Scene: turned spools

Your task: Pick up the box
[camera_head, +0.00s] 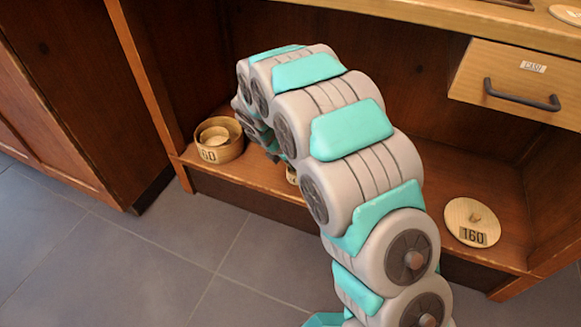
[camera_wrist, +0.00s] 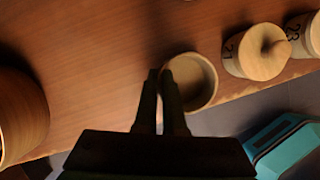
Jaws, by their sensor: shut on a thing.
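A small open round wooden box (camera_wrist: 196,80) shows in the wrist view, its hollow inside facing the camera. My gripper (camera_wrist: 163,76) has its two dark fingers nearly together at the box's left rim, and it is shut on the wall there. The fingers cover part of that rim. Whether the box is clear of the shelf I cannot tell. In the head view my arm hides the gripper and the held box.
A round container marked 60 (camera_head: 229,149) stands on the low shelf (camera_head: 258,183) at left, holding a smaller round piece. A knobbed disc marked 160 (camera_head: 462,216) lies at right. Lidded round boxes (camera_wrist: 260,54) stand near the shelf edge. A drawer (camera_head: 520,80) overhangs at upper right.

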